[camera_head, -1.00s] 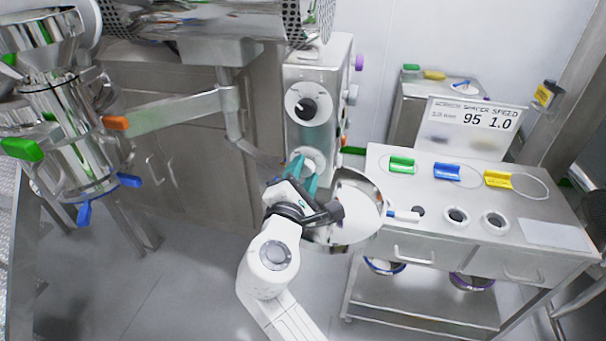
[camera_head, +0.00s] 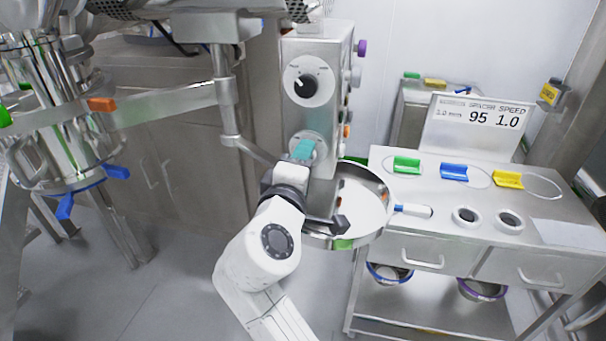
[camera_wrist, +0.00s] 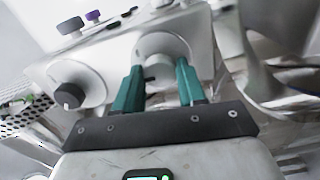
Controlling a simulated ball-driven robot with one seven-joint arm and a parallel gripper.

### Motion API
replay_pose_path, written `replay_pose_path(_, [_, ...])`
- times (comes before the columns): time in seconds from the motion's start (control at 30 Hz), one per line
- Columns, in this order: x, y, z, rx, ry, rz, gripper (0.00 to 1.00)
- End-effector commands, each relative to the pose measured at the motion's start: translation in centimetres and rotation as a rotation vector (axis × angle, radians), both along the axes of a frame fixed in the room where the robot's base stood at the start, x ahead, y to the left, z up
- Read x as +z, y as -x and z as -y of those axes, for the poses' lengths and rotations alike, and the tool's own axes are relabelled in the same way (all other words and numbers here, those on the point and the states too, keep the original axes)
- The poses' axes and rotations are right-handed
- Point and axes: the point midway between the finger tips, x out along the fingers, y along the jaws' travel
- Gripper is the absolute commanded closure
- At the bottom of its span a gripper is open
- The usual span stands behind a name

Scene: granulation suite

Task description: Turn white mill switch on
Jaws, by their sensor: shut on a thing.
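The control panel (camera_head: 318,110) stands upright with two round white dials on its front. The lower one, the white switch (camera_head: 322,146), is partly covered by my teal fingers in the head view. In the wrist view its white disc (camera_wrist: 163,46) faces me, with my fingers on either side of its centre. My gripper (camera_head: 303,151) is at the switch, and the wrist view also shows my gripper (camera_wrist: 160,74) shut on its knob, which is mostly hidden. The upper dial (camera_head: 304,84) has a black knob; the wrist view shows it at left (camera_wrist: 68,95).
A round metal pan (camera_head: 362,200) sits just right of my wrist. A steel cart (camera_head: 440,205) on the right bears coloured pieces and a sign (camera_head: 478,122). A metal vessel (camera_head: 60,110) with coloured handles stands at left. Open floor lies at lower left.

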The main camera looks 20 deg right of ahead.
Motion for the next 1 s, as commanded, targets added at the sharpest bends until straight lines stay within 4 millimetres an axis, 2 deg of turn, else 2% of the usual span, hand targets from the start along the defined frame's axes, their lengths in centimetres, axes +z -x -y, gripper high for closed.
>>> replay_pose_path(0.03, [-0.66, -0.01, 0.0, 0.0, -0.036, 0.025, 0.91])
replay_pose_path(0.6, [-0.63, -0.03, -0.08, 0.001, -0.461, 0.332, 0.91])
replay_pose_path(1.0, [-0.5, -0.06, -0.03, -0.001, -0.642, 0.461, 0.91])
